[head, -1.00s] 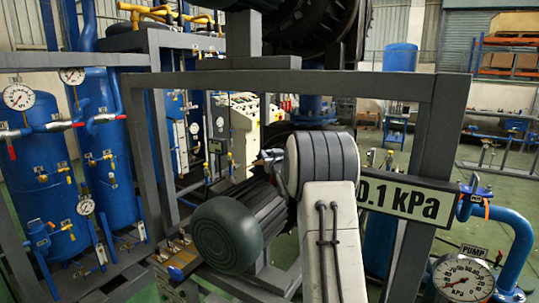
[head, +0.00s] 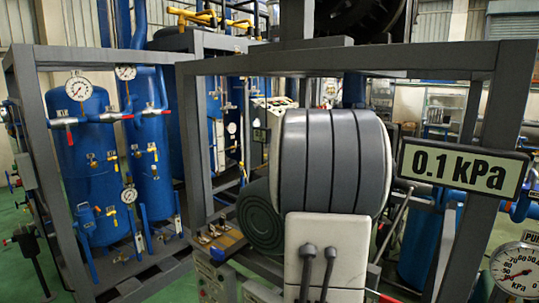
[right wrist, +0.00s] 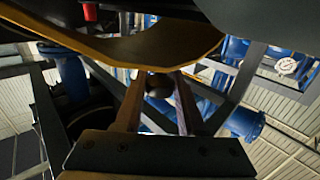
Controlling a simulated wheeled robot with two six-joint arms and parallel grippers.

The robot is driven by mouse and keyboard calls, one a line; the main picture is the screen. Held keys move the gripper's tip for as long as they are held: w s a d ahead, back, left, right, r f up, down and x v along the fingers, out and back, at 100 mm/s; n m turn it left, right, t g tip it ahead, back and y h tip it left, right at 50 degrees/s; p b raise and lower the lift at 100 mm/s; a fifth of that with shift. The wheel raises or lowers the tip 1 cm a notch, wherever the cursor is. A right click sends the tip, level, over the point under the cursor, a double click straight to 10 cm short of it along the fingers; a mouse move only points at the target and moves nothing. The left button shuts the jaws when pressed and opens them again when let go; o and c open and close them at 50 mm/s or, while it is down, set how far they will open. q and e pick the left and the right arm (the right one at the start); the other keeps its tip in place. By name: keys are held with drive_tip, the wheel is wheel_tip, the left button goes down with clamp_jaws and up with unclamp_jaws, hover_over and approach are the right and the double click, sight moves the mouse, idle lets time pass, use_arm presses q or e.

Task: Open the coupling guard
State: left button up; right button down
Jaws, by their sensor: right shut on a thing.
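In the right wrist view, a curved yellow-brown shell (right wrist: 115,50), which looks like the coupling guard, fills the upper part. My right gripper (right wrist: 158,92) is just below its edge, with two brownish fingers closed around a small dark rounded knob (right wrist: 158,84). Whether the knob is joined to the shell is hard to see. In the head view my own white and grey arm covers the middle, hiding the right gripper and the guard. The dark green motor (head: 262,222) shows partly behind it. My left gripper is in neither view.
A grey frame (head: 420,60) surrounds the motor area, with a 0.1 kPa sign (head: 463,168) on its right post. Blue tanks (head: 85,150) with gauges stand at left. A round pump gauge (head: 518,268) is at lower right.

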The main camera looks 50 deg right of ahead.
drive_tip(key=shift+a, duration=0.3)
drive_tip(key=c, duration=0.5)
unclamp_jaws()
drive_tip(key=shift+s, duration=0.1)
drive_tip(key=shift+s+a, duration=0.15)
drive_tip(key=shift+s, duration=0.05)
drive_tip(key=b+v, duration=0.2)
drive_tip(key=v, duration=0.8)
